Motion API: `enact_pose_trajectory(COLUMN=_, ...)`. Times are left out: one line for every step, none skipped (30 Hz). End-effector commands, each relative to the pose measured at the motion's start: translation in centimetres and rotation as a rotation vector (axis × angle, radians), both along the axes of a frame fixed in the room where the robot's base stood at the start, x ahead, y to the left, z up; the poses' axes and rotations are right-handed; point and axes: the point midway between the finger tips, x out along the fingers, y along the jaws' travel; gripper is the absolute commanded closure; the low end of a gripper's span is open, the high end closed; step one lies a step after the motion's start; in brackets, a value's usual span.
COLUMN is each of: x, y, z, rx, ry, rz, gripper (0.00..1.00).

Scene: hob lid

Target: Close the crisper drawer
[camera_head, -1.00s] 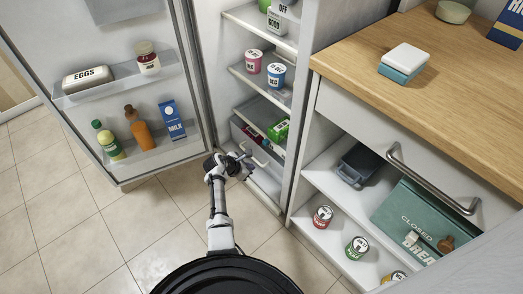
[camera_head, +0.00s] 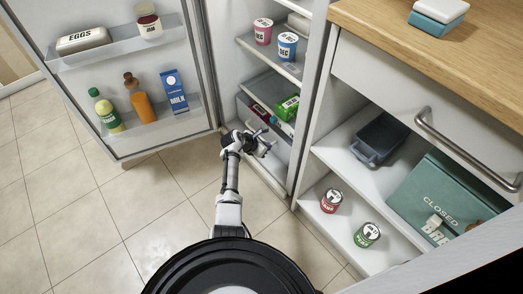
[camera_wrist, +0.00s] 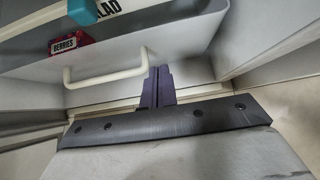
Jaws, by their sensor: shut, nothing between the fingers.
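The grey crisper drawer (camera_head: 244,106) is low in the fridge in the head view, pulled out far enough that its contents show. In the wrist view the drawer front (camera_wrist: 190,52) fills the upper middle, with a pale bar handle (camera_wrist: 106,74) on it. My gripper (camera_head: 266,147) is shut and empty in front of the drawer. Its dark fingers (camera_wrist: 157,78) point at the drawer front, just right of the handle; I cannot tell whether they touch it.
The open fridge door (camera_head: 130,80) stands left, its racks holding eggs, bottles and milk. The counter cabinet (camera_head: 345,65) stands right, with cans (camera_head: 331,201) and a green bread box (camera_head: 440,195) on its shelves. Tiled floor (camera_head: 80,225) is clear at the left.

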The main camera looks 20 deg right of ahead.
Motion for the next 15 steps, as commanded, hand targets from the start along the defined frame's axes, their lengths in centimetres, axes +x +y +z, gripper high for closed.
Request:
enact_pose_trajectory(x=0.2, y=-0.4, z=-1.1, rx=0.000, ry=-0.002, rz=-0.001, gripper=1.00)
enact_pose_trajectory(x=0.3, y=-0.6, z=-1.3, rx=0.000, ry=-0.002, rz=-0.001, gripper=1.00)
enact_pose_trajectory(x=0.4, y=-0.9, z=-1.6, rx=0.000, ry=-0.002, rz=-0.001, gripper=1.00)
enact_pose_trajectory(x=0.5, y=-1.1, z=-1.8, rx=0.001, ry=-0.002, rz=-0.001, gripper=1.00)
enact_pose_trajectory(x=0.5, y=-1.4, z=-2.1, rx=0.000, ry=-0.001, rz=-0.001, gripper=1.00)
enact_pose_trajectory(x=0.7, y=-1.8, z=-2.2, rx=0.001, ry=-0.002, rz=-0.002, gripper=1.00)
enact_pose_trajectory(x=0.9, y=-2.2, z=-2.1, rx=0.001, ry=-0.004, rz=-0.004, gripper=1.00)
enact_pose_trajectory(x=1.0, y=-2.6, z=-2.0, rx=0.000, ry=-0.004, rz=-0.004, gripper=1.00)
enact_pose_trajectory(x=1.2, y=-3.1, z=-2.0, rx=0.001, ry=-0.003, rz=-0.004, gripper=1.00)
enact_pose_trajectory(x=1.3, y=-3.4, z=-2.0, rx=0.001, ry=-0.003, rz=-0.003, gripper=1.00)
enact_pose_trajectory(x=1.4, y=-3.7, z=-2.0, rx=0.001, ry=-0.003, rz=-0.003, gripper=1.00)
enact_pose_trajectory(x=1.5, y=-4.0, z=-1.9, rx=0.001, ry=-0.003, rz=-0.001, gripper=1.00)
enact_pose_trajectory(x=1.6, y=-4.2, z=-1.9, rx=0.000, ry=-0.001, rz=-0.001, gripper=1.00)
enact_pose_trajectory(x=1.7, y=-4.4, z=-1.8, rx=0.000, ry=-0.001, rz=-0.001, gripper=1.00)
enact_pose_trajectory(x=1.7, y=-4.6, z=-1.8, rx=0.000, ry=-0.001, rz=-0.001, gripper=1.00)
